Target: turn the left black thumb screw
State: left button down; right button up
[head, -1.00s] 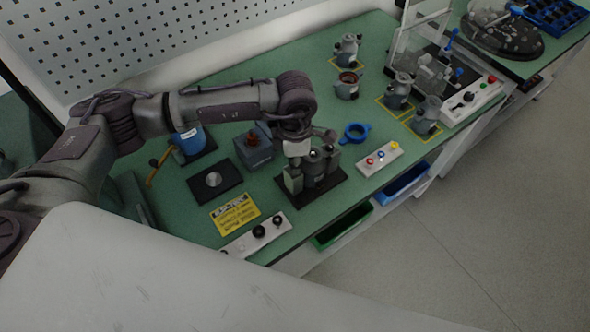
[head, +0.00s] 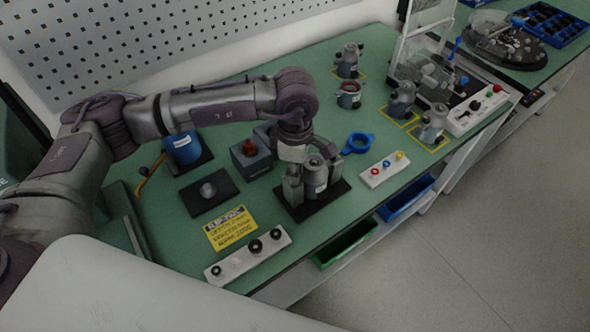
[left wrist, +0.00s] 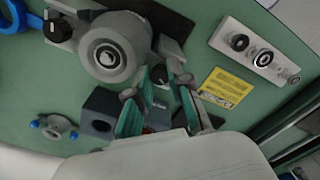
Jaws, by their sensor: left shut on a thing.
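A grey cylindrical stator (head: 314,178) stands upright on a black base plate (head: 336,190); it also shows from above in the left wrist view (left wrist: 110,48). My left gripper (head: 294,186) is beside the stator's left side in the head view. In the left wrist view, my left gripper (left wrist: 164,82) has its two teal-padded fingers on either side of the left black thumb screw (left wrist: 160,76), shut on it. The fingers partly cover the screw. The head view hides it. Another black knob (left wrist: 58,27) sits on the stator's opposite side. My right gripper is out of view.
A grey block (head: 251,158) and a black plate with a round knob (head: 208,191) lie left of the stator. A yellow label (head: 231,228) and a white knob panel (head: 247,256) are in front. A blue ring (head: 357,143) and a white button panel (head: 384,170) lie to the right.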

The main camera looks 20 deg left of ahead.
pick_arm(q)
jog(key=c, duration=1.1)
grip_release()
jog(key=shift+o, duration=0.2)
